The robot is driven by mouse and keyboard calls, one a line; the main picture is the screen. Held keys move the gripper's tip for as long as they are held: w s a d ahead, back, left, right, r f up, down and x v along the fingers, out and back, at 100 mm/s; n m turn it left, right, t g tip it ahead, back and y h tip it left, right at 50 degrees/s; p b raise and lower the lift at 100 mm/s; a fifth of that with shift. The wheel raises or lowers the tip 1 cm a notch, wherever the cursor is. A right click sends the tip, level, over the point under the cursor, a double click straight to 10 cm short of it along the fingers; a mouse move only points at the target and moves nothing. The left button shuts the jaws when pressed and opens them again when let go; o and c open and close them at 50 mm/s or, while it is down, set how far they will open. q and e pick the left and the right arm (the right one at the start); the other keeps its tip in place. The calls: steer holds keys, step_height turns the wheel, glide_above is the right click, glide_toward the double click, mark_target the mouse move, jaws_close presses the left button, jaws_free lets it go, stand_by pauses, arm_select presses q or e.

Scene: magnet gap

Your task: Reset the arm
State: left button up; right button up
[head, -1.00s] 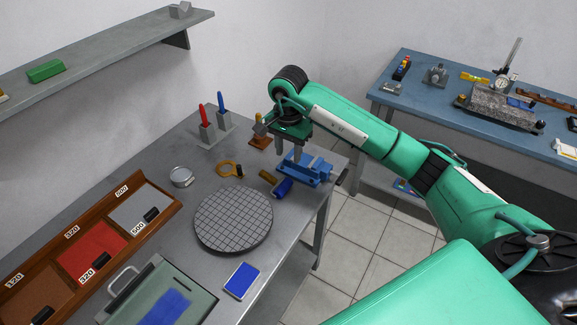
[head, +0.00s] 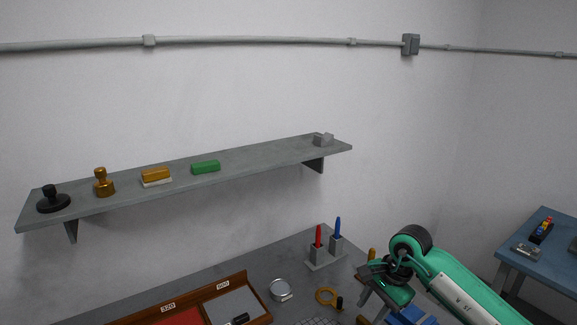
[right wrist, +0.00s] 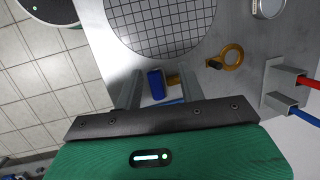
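My right arm (head: 455,295) is green and reaches in from the lower right in the head view. Its gripper (head: 377,303) hangs above the far right part of the grey bench. In the right wrist view the two fingers of the gripper (right wrist: 160,84) stand apart, with nothing held between them. A blue roller-like piece (right wrist: 156,84) shows on the bench below, between the fingers. My left arm and gripper are in neither view.
The grey bench (head: 262,260) carries a tray (head: 240,281), a round tin (head: 280,289), a yellow ring tool (head: 327,297) and a red and blue pen stand (head: 325,262). A gridded disc (right wrist: 165,50) lies near the gripper. A wall shelf (head: 120,195) holds several items. A blue table (head: 550,240) stands right.

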steer(key=s+a+m+y, duration=0.1)
steer(key=s+a+y, duration=0.3)
steer(key=a, duration=0.5)
steer(key=s+a+r+m+t+y, duration=0.2)
steer(key=a+r+m+t+y, duration=0.2)
steer(key=a+r+m+y, duration=0.55)
steer(key=w+d+r+m+t+h, duration=0.1)
steer(key=d+m+t+h, duration=0.35)
steer(key=m+t, duration=0.55)
steer(key=w+d+r+m+t+h, duration=0.1)
steer(key=d+m+t+h, duration=0.35)
steer(key=m, duration=0.95)
steer(key=s+d+f+m+g+h, duration=0.2)
steer(key=s+d+f+m+h, duration=0.2)
steer(key=d+f+m+h, duration=0.65)
steer(key=s+f+m+g+y, duration=0.2)
steer(key=s+f+m+g, duration=0.5)
steer(key=s, duration=0.4)
steer(key=s+f+m+g+y, duration=0.1)
steer(key=s+f+m+g, duration=0.5)
steer(key=s+f, duration=0.45)
steer(key=s+f+g, duration=0.2)
steer(key=s+f, duration=0.1)
steer(key=f, duration=2.8)
steer(key=s+d+f, duration=0.3)
steer(key=s+f, duration=1.5)
steer(key=shift+s+d+g, duration=0.2)
steer(key=shift+s+g, duration=0.1)
steer(key=shift+g, duration=0.15)
